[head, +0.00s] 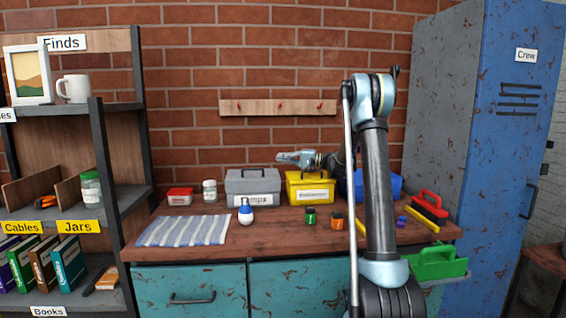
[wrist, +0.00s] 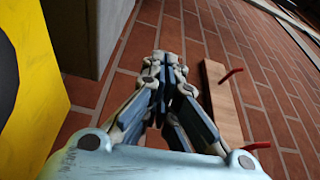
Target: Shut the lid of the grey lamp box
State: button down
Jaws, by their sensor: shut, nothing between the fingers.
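The grey lamp box (head: 253,200) stands on the workbench against the brick wall, with a white label on its front. Its grey lid (head: 252,174) with a handle appears to lie flat on top; I cannot make out any gap. My gripper (head: 281,157) is above and to the right of the box, pointing left, apart from it. In the wrist view my gripper (wrist: 161,58) has its fingers together and empty. The box does not show in the wrist view.
A wooden peg rail (head: 277,107) hangs above.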

notch_tip(320, 180, up, 9)
jog(key=s+d+f+h, duration=0.2)
jog(key=s+h, duration=0.2)
jog(key=s, duration=0.9)
jog(key=s+d+f+h, duration=0.4)
jog(key=s+d+f, duration=0.4)
jog(key=s, duration=0.5)
jog(key=s+d+f+h, duration=0.5)
jog(key=s+d+f, duration=0.2)
jog(key=s+f, duration=0.4)
jog(key=s+d+f+n+g+h, duration=0.1)
jog(key=s+d+f+h, duration=0.4)
jog(key=s, duration=1.2)
jog(key=d+f, duration=0.3)
jog(key=f, duration=0.1)
jog(key=shift+s+d+f, duration=0.2)
jog(key=shift+d, duration=0.1)
